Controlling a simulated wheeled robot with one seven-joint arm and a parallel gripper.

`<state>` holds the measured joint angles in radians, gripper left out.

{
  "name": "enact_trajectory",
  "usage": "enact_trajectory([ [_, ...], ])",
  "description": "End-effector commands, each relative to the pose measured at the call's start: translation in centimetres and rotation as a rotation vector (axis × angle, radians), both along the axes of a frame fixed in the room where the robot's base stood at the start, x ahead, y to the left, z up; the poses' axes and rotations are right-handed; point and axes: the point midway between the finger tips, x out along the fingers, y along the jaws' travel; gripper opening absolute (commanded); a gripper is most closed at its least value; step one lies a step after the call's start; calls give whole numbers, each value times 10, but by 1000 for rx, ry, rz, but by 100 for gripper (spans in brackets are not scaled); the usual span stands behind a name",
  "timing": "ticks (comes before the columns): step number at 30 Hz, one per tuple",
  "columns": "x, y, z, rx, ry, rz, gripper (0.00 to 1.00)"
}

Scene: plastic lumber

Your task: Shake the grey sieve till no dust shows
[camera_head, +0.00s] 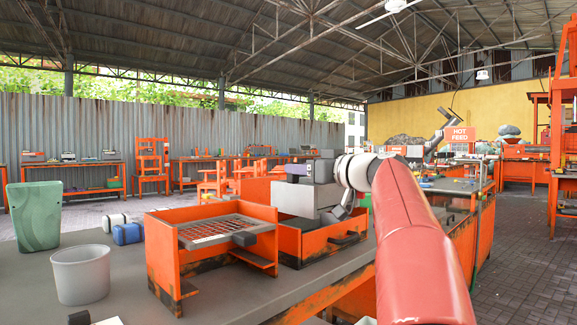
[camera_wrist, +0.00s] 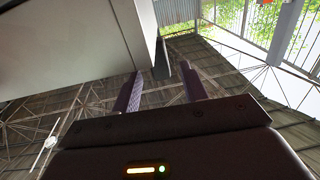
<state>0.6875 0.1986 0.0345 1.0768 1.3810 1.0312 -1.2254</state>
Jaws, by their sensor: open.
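A pale grey box-shaped body (camera_head: 298,201), which looks like the grey sieve, sits over an orange open tray (camera_head: 322,243) on the bench in the head view. Its inside is hidden, so I cannot tell whether dust shows. My gripper (camera_head: 298,171) is at the top of this body. In the wrist view my gripper (camera_wrist: 161,92) is open, with its two purple fingers apart. A dark tab (camera_wrist: 161,62) shows between and beyond the fingertips, beside a large pale grey wall (camera_wrist: 75,40). I cannot tell whether the fingers touch the tab.
A pale bucket (camera_head: 81,276), a green bin (camera_head: 34,215) and a blue container (camera_head: 127,233) are further left.

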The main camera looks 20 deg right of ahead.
Motion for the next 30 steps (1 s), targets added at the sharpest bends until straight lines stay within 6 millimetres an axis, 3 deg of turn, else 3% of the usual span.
enact_trajectory([
  [6, 27, 11, 2, 1, 0, 2, 44],
  [17, 33, 13, 0, 0, 1, 0, 44],
  [27, 33, 13, 0, 1, 1, 0, 0],
  [30, 33, 13, 0, 1, 1, 0, 0],
])
